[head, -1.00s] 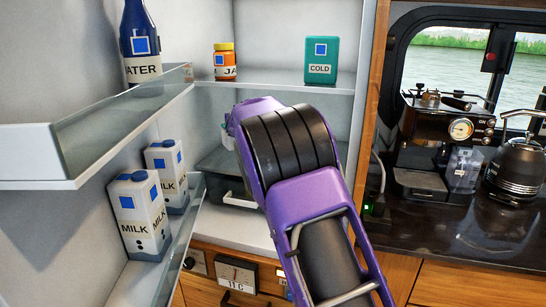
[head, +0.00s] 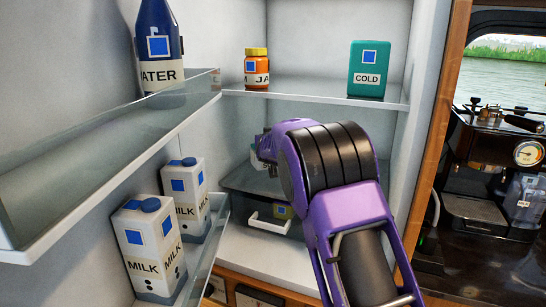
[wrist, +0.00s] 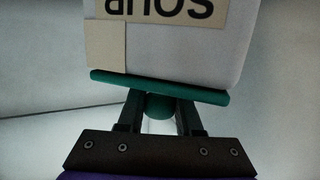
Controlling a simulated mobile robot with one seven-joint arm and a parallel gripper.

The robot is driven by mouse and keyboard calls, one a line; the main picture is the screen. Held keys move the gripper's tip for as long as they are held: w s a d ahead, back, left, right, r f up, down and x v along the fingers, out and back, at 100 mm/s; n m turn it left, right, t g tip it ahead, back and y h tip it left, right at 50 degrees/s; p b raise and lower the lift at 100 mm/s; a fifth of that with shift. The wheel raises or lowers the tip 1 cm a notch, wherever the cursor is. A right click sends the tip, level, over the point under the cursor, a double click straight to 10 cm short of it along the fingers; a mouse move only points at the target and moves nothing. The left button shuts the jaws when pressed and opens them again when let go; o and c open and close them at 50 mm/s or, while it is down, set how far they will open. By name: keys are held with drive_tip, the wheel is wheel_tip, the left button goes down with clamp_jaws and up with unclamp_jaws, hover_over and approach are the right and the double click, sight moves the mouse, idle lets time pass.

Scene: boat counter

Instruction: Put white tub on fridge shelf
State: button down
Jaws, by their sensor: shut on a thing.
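The white tub (wrist: 180,50) fills the top of the wrist view. It has a beige label with partly cut-off dark letters, and a green lid (wrist: 160,88) on its side facing my gripper. My gripper (wrist: 160,105) is shut on the round green knob of the lid. The upper fridge shelf (head: 315,89) carries an orange jar (head: 257,68) and a green COLD box (head: 369,70).
On the left are door racks with a blue water bottle (head: 160,48) above and two milk cartons (head: 150,250) below. A dark drawer box (head: 238,192) with a pale handle stands in the lower space. The upper shelf is clear between jar and box. A coffee machine (head: 490,165) is at right.

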drive_tip(key=shift+f+b, duration=0.3)
drive_tip(key=shift+f, duration=1.65)
drive_tip(key=shift+f, duration=0.1)
drive_tip(key=shift+f, duration=0.15)
drive_tip(key=c, duration=0.6)
unclamp_jaws()
drive_tip(key=shift+r, duration=0.2)
drive_tip(key=v, duration=1.2)
drive_tip(key=shift+b, duration=0.4)
